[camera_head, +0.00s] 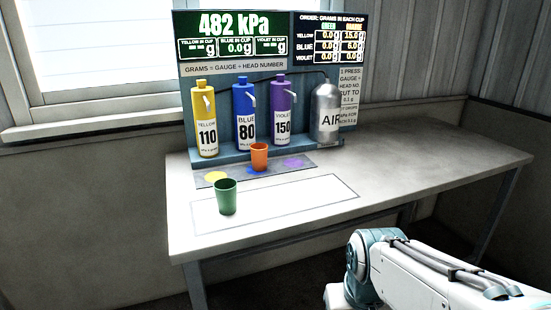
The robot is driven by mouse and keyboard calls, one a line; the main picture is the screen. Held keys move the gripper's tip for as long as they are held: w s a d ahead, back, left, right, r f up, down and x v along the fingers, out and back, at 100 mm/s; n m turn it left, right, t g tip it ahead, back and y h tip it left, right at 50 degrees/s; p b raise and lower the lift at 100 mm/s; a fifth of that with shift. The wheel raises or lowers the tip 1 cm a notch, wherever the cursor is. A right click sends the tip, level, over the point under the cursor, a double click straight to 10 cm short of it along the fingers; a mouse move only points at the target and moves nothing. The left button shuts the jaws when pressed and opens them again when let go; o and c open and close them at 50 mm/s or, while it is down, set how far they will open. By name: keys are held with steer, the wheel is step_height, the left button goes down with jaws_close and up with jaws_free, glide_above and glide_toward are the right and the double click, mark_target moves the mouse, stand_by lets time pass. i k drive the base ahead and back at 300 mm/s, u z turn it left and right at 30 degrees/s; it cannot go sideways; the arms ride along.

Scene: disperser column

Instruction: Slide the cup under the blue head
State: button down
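An orange cup (259,152) stands upright on the grey strip in front of the dispensers, at the blue spot (256,170). It is in front of the blue bottle (246,128), marked 80, whose blue head (247,84) is above and behind it. A green cup (226,197) stands upright at the left of the white outlined area (300,197), nearer the front edge. My arm shows at the lower right, clear of both cups. My gripper is out of view.
A yellow bottle (205,130), a violet bottle (282,125) and a grey AIR cylinder (326,112) flank the blue one. The gauge panel (233,35) reads 482 kPa and blue in cup 0.0 g. The right half of the table (430,155) is clear.

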mark_target(258, 150)
steer(key=k, duration=1.2)
steer(key=z, duration=0.5)
steer(key=i, duration=0.65)
steer(key=z, duration=0.65)
steer(key=i, duration=0.75)
steer(key=u, duration=0.6)
steer(key=i, duration=0.75)
steer(key=u, duration=0.7)
